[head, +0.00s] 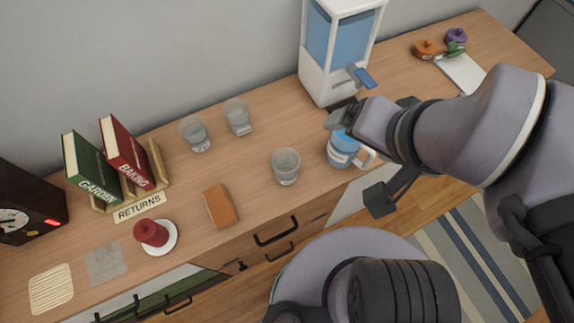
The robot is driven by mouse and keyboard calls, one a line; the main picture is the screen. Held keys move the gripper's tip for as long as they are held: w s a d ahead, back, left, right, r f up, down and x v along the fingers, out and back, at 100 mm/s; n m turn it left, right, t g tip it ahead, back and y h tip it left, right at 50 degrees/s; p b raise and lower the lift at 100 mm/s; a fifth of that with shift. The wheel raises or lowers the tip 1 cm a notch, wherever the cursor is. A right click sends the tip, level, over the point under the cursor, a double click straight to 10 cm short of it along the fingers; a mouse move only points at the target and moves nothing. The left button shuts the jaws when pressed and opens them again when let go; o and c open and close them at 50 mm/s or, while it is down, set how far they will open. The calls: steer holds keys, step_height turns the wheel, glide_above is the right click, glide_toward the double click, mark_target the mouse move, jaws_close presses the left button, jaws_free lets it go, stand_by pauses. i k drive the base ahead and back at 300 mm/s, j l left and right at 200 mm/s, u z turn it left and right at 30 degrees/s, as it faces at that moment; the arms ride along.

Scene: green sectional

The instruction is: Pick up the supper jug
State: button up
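A blue jug (341,151) with a pale label and a white handle (365,159) stands upright on the wooden counter, below the water dispenser. It is the only jug I see, and its label is too small to read. My gripper (359,158) is open at the jug's right side. One dark finger lies above the jug's rim in the picture and the other below and right of the handle. I cannot tell whether either finger touches it. My wrist and fingers hide part of the jug's upper right.
A water dispenser (334,50) stands behind the jug. Glasses (286,167) (195,134) (238,117) stand to the left. An orange-brown block (220,206), a red candle-like item (151,233) and books (125,155) are farther left. The counter's (335,203) front edge is close to the jug.

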mark_target(342, 149)
steer(key=k+l+u, duration=0.15)
steer(key=l+u, duration=0.3)
steer(key=k+l+u, duration=0.15)
steer(key=u, duration=0.35)
